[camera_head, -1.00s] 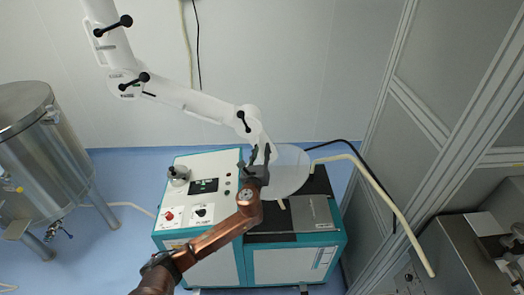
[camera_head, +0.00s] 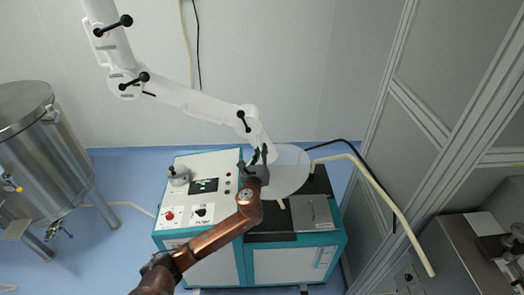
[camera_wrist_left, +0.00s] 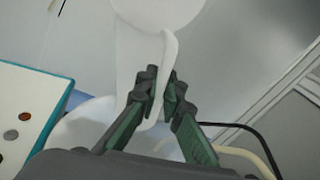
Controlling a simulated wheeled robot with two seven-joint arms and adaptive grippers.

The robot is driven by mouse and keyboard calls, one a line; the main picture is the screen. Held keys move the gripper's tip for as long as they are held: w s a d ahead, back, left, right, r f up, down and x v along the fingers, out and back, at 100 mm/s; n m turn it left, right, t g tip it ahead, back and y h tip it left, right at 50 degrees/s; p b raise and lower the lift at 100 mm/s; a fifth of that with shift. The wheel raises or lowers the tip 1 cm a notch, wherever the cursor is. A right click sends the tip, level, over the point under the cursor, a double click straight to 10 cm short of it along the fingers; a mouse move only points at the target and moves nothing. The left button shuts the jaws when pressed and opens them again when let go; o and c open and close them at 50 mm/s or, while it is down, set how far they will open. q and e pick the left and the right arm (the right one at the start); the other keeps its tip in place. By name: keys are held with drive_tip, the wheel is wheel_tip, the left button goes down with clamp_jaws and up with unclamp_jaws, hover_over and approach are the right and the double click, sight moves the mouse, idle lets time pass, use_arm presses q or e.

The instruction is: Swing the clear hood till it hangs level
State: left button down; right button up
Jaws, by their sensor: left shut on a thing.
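The clear hood (camera_head: 290,172) is a translucent round disc at the end of a white jointed arm (camera_head: 190,98). It hangs over the right part of the teal and white machine and looks close to level, though its exact tilt is hard to tell. My left gripper (camera_head: 258,168) is at the hood's left side, by the end of the white arm. In the left wrist view, my left gripper (camera_wrist_left: 160,95) is shut on a pale handle (camera_wrist_left: 153,75), with the hood (camera_wrist_left: 85,125) partly hidden behind the fingers. My right gripper is not in view.
The machine (camera_head: 205,245) has a control panel with knobs and a red button. A steel tank (camera_head: 40,150) stands at the left. A grey framed partition (camera_head: 440,90) rises at the right. A cream hose (camera_head: 385,205) and a black cable run beside the machine.

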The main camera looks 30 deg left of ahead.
use_arm(q)
drive_tip(key=shift+s+a+f+m+g+p, duration=0.2)
drive_tip(key=shift+a+m+p, duration=0.35)
drive_tip(key=shift+p, duration=0.75)
drive_tip(key=shift+s+a+f+m+g+p, duration=0.15)
drive_tip(key=shift+s+a+m+p, duration=0.2)
drive_tip(key=shift+m+p, duration=0.65)
drive_tip(key=shift+s+a+f+m+g+p, duration=0.2)
drive_tip(key=shift+a+m+p, duration=0.2)
drive_tip(key=shift+p, duration=1.2)
drive_tip(key=c, duration=2)
unclamp_jaws()
drive_tip(key=shift+c, duration=0.2)
